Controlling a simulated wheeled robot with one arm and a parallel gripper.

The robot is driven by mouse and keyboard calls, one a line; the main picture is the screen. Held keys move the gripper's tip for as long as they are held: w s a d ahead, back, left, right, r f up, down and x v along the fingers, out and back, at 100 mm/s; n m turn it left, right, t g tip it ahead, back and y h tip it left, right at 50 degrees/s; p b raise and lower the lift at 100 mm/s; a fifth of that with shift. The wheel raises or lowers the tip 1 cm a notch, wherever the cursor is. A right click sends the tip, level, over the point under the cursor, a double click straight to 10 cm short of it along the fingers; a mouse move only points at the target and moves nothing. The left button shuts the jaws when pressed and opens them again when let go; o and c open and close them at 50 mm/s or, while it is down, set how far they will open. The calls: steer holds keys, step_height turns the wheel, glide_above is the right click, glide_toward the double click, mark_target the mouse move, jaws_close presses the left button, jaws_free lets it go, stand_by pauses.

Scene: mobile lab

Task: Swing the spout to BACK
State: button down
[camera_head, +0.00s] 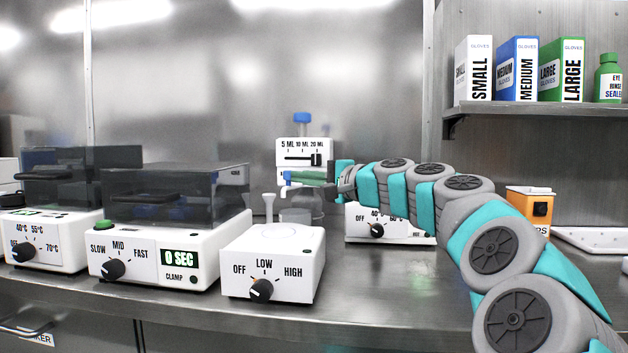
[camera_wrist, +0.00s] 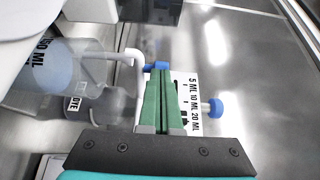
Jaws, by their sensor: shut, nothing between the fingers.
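The dispenser (camera_head: 303,150) stands at the back middle of the bench, with a blue cap on top and a 5/10/20 ML scale. Its scale face also shows in the wrist view (camera_wrist: 190,92). The spout (camera_head: 284,188) shows at the dispenser's left as a white bent tube with a blue part near it. The fingertips (camera_wrist: 159,72) are close to the blue part; contact is unclear. The arm and fingers hide part of the dispenser.
A stirrer box (camera_head: 272,265) with an OFF/LOW/HIGH knob stands in front. A lidded shaker (camera_head: 155,245) is to the left. A heater box (camera_head: 376,225) sits behind my arm. A beaker (camera_wrist: 50,62) is beside the spout in the wrist view. Glove boxes stand on a shelf (camera_head: 540,107).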

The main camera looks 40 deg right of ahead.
mark_target(284, 188)
steer(key=m+h, duration=0.1)
steer(key=a+h+p, duration=0.1)
steer(key=shift+w+a+r+m+h, duration=0.15)
steer(key=shift+w+a+m+h, duration=0.1)
steer(key=shift+w+m+h, duration=0.15)
steer(key=shift+w+a+m+h+p, duration=0.25)
steer(key=shift+m+h+p, duration=0.2)
steer(key=shift+h, duration=0.25)
steer(key=shift+w+a+m+h+p, duration=0.1)
steer(key=shift+w+m+h+p, duration=0.1)
steer(key=shift+m+h+p, duration=0.4)
steer(key=shift+w+a+m+g+h+p, duration=0.1)
steer(key=shift+w+m+g+h+p, duration=0.1)
steer(key=shift+m+h, duration=0.5)
steer(key=shift+w+a+m+g+h+p, duration=0.15)
steer(key=shift+m+h+p, duration=0.1)
steer(key=shift+h, duration=0.7)
steer(key=shift+w+m+g+h+p, duration=0.1)
steer(key=shift+w+m+h+p, duration=0.1)
steer(key=shift+m+h, duration=0.5)
steer(key=shift+w+a+p, duration=0.15)
steer(key=shift+w+p, duration=0.05)
steer(key=shift+p, duration=0.3)
steer(key=w, duration=0.1)
steer(key=w+p, duration=0.2)
steer(key=shift+w+a, duration=0.15)
steer(key=shift+a, duration=0.15)
